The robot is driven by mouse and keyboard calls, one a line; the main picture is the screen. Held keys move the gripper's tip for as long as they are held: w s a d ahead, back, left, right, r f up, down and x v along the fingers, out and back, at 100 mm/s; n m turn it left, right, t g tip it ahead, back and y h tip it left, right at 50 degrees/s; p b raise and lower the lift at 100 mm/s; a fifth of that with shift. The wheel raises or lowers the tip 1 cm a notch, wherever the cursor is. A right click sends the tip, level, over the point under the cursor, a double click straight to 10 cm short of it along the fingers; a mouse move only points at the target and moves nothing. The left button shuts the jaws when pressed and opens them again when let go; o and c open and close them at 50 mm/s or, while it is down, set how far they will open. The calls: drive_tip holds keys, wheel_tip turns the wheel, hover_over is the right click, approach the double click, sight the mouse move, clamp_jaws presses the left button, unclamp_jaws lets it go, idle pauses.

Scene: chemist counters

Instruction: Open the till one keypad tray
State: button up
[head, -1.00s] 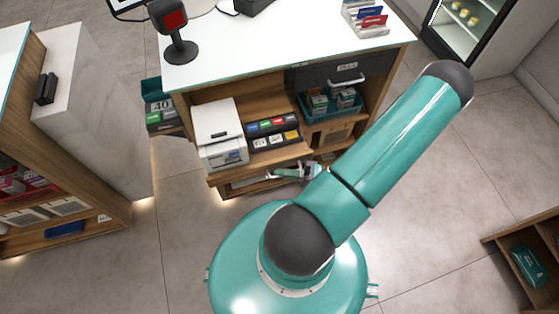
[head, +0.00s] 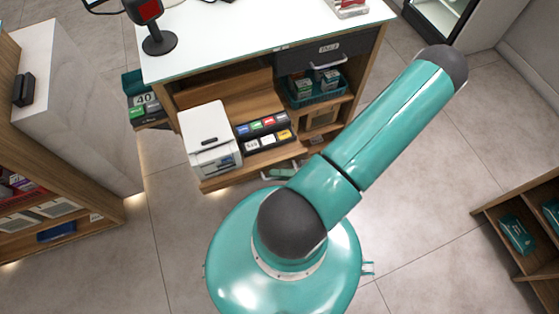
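A dark grey drawer front (head: 343,45) with a small white label, too small to read for sure, is under the right part of the white-topped counter (head: 265,30). A pale bar handle (head: 329,61) shows at its lower edge. It looks shut. I cannot tell for sure whether this is the till one keypad tray; no keypad shows. My arm reaches up and right, and its far end is mostly hidden behind its own upper link. Small teal and grey parts low before the counter, perhaps my gripper (head: 282,173), show beside that link; the fingers cannot be made out.
A white printer (head: 209,137) and a black holder with coloured labels (head: 264,133) stand on the lower shelf. A teal basket (head: 318,95) is below the drawer. A shelf unit (head: 60,190) stands left, another (head: 525,215) right. Floor between is clear.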

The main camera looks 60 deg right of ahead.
drive_tip(key=v, duration=1.4)
idle(0.5)
